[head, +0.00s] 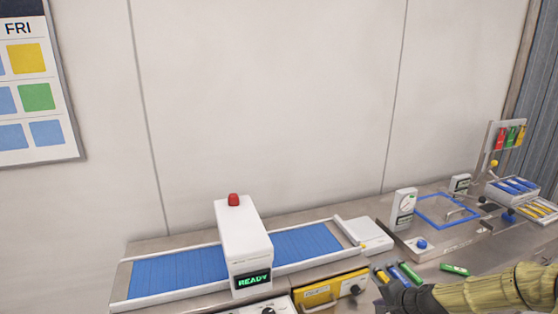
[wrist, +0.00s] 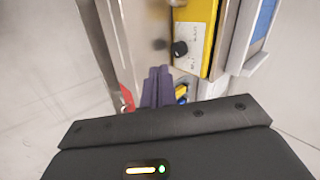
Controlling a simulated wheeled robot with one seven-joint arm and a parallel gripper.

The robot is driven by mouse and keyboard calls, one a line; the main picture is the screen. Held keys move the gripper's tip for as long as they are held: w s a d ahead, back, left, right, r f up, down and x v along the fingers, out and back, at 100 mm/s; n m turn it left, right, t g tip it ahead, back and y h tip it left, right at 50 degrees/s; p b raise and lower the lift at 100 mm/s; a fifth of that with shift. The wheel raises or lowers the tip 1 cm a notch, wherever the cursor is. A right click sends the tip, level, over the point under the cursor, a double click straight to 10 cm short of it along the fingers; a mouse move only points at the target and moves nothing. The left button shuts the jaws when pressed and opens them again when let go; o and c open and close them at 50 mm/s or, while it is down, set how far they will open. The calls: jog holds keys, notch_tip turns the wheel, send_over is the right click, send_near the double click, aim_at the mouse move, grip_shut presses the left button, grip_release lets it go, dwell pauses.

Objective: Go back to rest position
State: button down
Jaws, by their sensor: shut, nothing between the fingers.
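My gripper (wrist: 158,74) shows in the wrist view with its dark fingers together and nothing between them. In the head view my gripper (head: 383,296) is at the lower right, at the end of my yellowish arm. It is near the front of the bench, to the right of the yellow drawer front (head: 318,293). The yellow panel also shows in the wrist view (wrist: 197,30), beyond the fingers. Part of the gripper is cut off by the bottom edge of the head view.
A conveyor with a blue belt (head: 178,266) runs through a white machine (head: 243,240) reading READY. Small coloured cylinders, one green (head: 454,269), lie near my arm. A blue-outlined square (head: 425,212) and trays of cylinders (head: 513,187) are at the right.

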jog(key=s+a+r+n+g+h, duration=0.1)
jog(key=s+a+r+n+g, duration=0.1)
jog(key=s+a+r+n, duration=0.3)
jog(key=s+a+r+n+g+h, duration=0.2)
jog(key=s+a+r+n, duration=0.4)
jog(key=s+a, duration=0.5)
jog(key=s+n+g, duration=0.1)
jog(key=s, duration=0.2)
jog(key=shift+a+n, duration=0.2)
jog(key=shift+n, duration=0.1)
jog(key=shift+s, duration=0.1)
dwell(0.4)
